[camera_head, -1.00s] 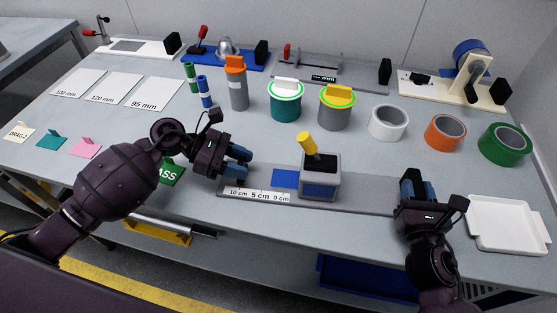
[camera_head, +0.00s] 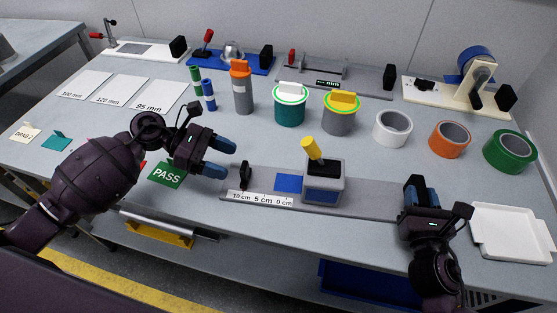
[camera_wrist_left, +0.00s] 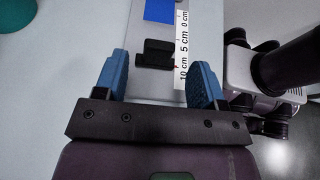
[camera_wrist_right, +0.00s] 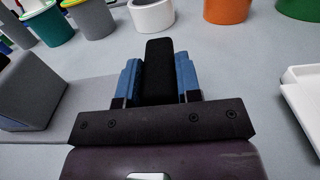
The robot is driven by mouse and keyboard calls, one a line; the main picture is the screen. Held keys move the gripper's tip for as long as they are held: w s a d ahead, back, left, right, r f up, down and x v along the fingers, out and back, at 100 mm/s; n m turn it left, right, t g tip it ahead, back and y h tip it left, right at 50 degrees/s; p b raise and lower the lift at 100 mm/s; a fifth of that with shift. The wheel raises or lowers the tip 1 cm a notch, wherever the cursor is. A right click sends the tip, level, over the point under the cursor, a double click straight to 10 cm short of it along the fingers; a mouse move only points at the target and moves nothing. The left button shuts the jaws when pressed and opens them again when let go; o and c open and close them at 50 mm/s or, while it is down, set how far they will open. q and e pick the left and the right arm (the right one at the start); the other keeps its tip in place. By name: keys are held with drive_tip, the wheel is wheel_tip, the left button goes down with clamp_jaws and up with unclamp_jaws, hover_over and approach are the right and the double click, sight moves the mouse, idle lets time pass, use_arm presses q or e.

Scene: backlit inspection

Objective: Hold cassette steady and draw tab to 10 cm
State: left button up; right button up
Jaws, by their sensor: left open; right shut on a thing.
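The grey cassette (camera_head: 323,183), with a blue front and a yellow handle, sits on a long grey base (camera_head: 370,203). A blue strip (camera_head: 288,183) lies on the base left of it. A black tab (camera_head: 245,174) stands by the 10 cm end of the white scale (camera_head: 259,199); grey surface shows between tab and strip. My left gripper (camera_head: 219,158) is open and empty, left of the tab; in the left wrist view the tab (camera_wrist_left: 152,52) lies ahead of the fingers (camera_wrist_left: 158,80). My right gripper (camera_head: 421,190) is shut on a black upright grip (camera_wrist_right: 158,70) at the base's right end.
A green PASS card (camera_head: 167,175) lies below my left gripper. A white tray (camera_head: 512,232) lies right of my right gripper. Tape rolls (camera_head: 392,128) and lidded pots (camera_head: 339,118) stand behind the cassette. Bare table lies between them and the base.

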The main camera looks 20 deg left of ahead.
use_arm(q)
drive_tip(key=v, duration=0.6)
drive_tip(key=shift+a, duration=0.4)
use_arm(e)
drive_tip(key=shift+s+f, duration=0.1)
drive_tip(key=shift+f, duration=0.25)
drive_tip(key=o, duration=1)
use_arm(q)
drive_tip(key=shift+r, duration=0.1)
use_arm(e)
drive_tip(key=shift+o, duration=0.5)
drive_tip(key=shift+r, duration=0.2)
